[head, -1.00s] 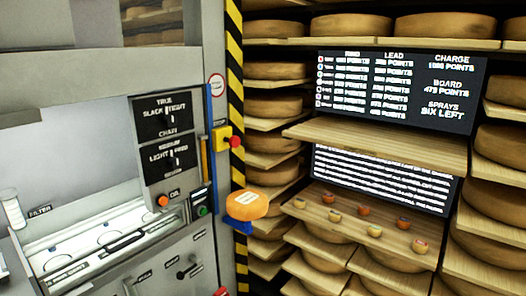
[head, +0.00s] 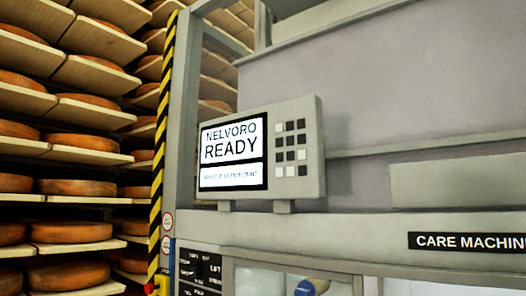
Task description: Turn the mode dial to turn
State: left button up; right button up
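The mode dial is not clearly seen in the current head view. A dark panel (head: 200,272) with small white labels shows at the bottom, cut off by the frame edge; its labels are too small to read surely. The care machine (head: 340,228) fills the right side and bears a "CARE MACHINE" label (head: 468,241). Its display (head: 233,153) reads "NELVORO READY", with a smaller line below that is hard to read. A keypad (head: 290,148) of black and white keys sits beside the display. Neither of my grippers is in view.
Wooden shelves (head: 70,147) with several cheese wheels (head: 78,188) stand at the left. A yellow and black striped post (head: 162,150) edges the machine. A blue and white object (head: 311,287) shows at the bottom behind a window. A red button (head: 149,288) is at lower left.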

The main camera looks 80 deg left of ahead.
aim_at(196, 271)
jog(key=u, duration=2.95)
